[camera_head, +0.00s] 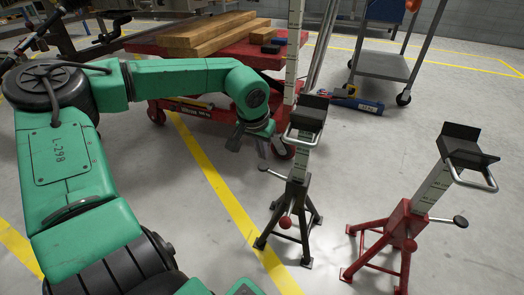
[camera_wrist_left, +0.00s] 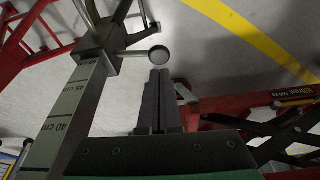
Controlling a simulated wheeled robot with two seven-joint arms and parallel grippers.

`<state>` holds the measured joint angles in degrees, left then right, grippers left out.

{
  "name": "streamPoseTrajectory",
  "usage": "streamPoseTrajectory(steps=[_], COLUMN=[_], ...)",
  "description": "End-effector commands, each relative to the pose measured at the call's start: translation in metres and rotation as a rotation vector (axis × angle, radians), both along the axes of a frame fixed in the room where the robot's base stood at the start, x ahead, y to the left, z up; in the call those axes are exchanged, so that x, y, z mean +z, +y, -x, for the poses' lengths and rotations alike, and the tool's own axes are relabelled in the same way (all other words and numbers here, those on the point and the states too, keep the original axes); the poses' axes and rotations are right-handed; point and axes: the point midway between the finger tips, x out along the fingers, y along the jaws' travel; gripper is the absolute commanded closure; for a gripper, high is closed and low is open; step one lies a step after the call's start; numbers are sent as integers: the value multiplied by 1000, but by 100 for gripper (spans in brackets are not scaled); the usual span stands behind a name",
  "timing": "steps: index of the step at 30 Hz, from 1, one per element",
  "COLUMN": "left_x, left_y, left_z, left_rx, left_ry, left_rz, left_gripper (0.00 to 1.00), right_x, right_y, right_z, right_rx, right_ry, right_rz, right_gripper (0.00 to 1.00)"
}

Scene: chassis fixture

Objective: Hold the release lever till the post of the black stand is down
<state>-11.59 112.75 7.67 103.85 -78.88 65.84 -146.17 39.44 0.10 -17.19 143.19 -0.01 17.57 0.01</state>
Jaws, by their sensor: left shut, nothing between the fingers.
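The black stand (camera_head: 297,192) stands upright on its legs, with its post (camera_head: 301,150) raised and a scaled strip showing below the dark saddle (camera_head: 308,115). Its release lever (camera_head: 275,174) sticks out to the left and ends in a round knob; the lever also shows in the left wrist view (camera_wrist_left: 159,53). My left gripper (camera_head: 262,150) is shut and empty, just above the knob in the head view. In the left wrist view the closed fingertips (camera_wrist_left: 158,73) point at the knob, very close; I cannot tell whether they touch. My right gripper is out of view.
A red stand (camera_head: 401,225) with a raised post stands to the right. A red lift table (camera_head: 150,48) carrying wooden beams (camera_head: 212,37) is behind my left arm. A grey cart (camera_head: 385,64) stands at the back right. Bare floor lies between the stands.

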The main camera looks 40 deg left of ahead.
Motion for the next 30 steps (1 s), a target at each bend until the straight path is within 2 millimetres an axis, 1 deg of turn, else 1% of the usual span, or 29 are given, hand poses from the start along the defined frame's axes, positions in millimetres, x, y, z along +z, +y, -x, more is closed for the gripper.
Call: streamPoseTrajectory(steps=[10,13,23,30], left_x=[0,-3,-27,-44], left_y=[0,0,0,0], left_z=[0,0,0,0], left_rx=[0,0,0,1], left_ry=[0,0,0,1], left_rz=[0,0,1,1], left_gripper=[100,100,100,100], right_x=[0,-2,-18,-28], right_y=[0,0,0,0], right_z=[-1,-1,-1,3], right_rx=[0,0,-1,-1], right_ry=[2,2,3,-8], right_rz=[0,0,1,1], right_gripper=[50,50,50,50])
